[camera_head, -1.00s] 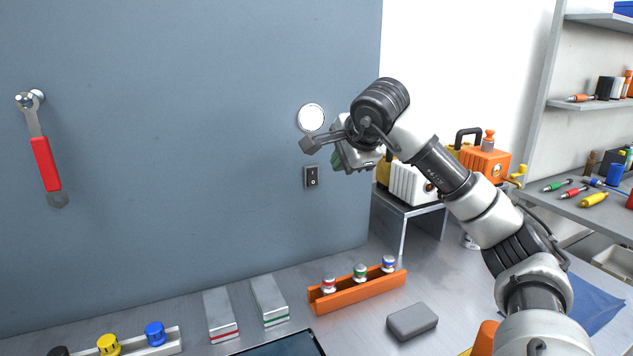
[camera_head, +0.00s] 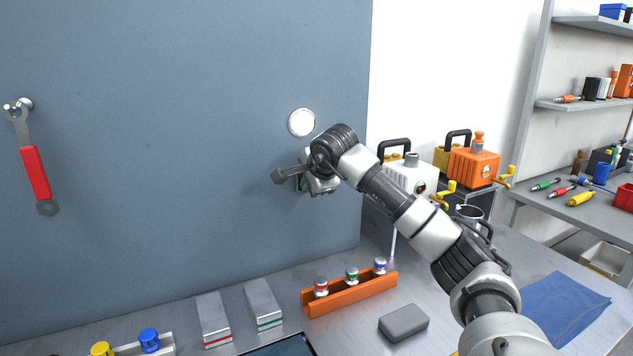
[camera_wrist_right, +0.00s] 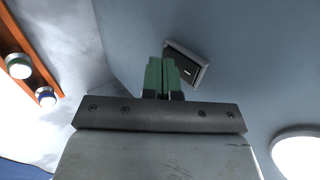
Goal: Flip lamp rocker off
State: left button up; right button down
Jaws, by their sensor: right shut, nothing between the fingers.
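The lamp rocker is a small dark switch in a grey frame on the blue-grey wall panel; in the right wrist view the rocker (camera_wrist_right: 184,64) shows just beyond my fingertips, partly covered by them. In the head view my right gripper (camera_head: 303,184) is in front of the switch and hides it. Its green fingers (camera_wrist_right: 165,72) are shut with nothing between them. I cannot tell whether they touch the rocker. The round white lamp (camera_head: 302,122) is on the panel above the gripper and also shows in the wrist view (camera_wrist_right: 298,154). My left gripper is not in view.
A red-handled wrench (camera_head: 35,172) hangs on the panel at left. Below are an orange rack (camera_head: 350,295) with capped pieces, two pale boxes (camera_head: 214,318) and a grey block (camera_head: 404,322). Machines (camera_head: 472,166) stand at right. The panel between wrench and gripper is clear.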

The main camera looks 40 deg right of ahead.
jog(key=shift+w, duration=0.2)
jog(key=shift+w+d+f+t+b, duration=0.1)
jog(key=shift+w+t+b, duration=0.05)
jog(key=shift+t+b, duration=0.3)
jog(key=shift+r+p, duration=0.9)
